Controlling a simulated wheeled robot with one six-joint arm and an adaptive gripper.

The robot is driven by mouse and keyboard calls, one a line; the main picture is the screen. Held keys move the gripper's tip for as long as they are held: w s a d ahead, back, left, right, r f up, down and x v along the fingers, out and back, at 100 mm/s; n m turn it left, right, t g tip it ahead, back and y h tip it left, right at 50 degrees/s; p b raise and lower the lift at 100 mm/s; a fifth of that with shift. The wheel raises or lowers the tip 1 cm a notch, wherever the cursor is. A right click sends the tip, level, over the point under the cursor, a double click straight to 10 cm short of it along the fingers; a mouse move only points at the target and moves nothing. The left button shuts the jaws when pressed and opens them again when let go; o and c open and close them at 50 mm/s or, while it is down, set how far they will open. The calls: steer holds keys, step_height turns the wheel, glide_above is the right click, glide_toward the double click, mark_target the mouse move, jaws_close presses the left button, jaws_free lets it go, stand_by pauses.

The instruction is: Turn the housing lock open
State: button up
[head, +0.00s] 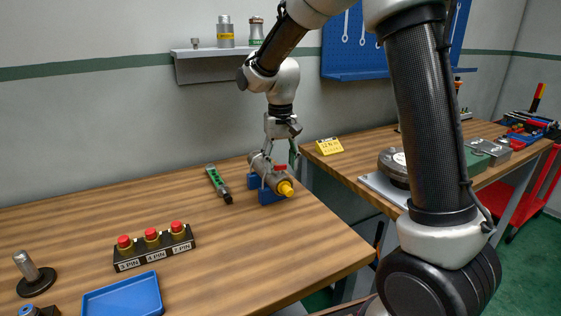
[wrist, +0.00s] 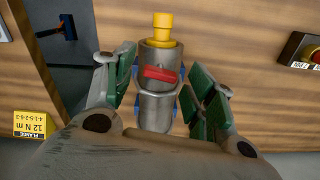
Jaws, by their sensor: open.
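The housing (head: 261,166) is a grey metal cylinder lying in a blue cradle (head: 271,196) near the table's right edge. A yellow plug (head: 286,188) sits in its near end. The lock, a small red bar (head: 280,167), lies on top of the housing. In the wrist view the red lock (wrist: 160,74) runs across the housing (wrist: 158,103), slightly tilted, below the yellow plug (wrist: 162,28). My gripper (head: 281,153) points down over the housing. In the wrist view its green-padded fingers are open, one on each side of the housing, apart from the lock.
A green-and-black tool (head: 218,185) lies left of the housing. A black block with several red-topped plugs (head: 154,245) and a blue tray (head: 124,298) are at the front left.

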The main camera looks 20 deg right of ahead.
jaws_close()
steer(key=n, duration=0.2)
steer(key=shift+n, duration=0.3)
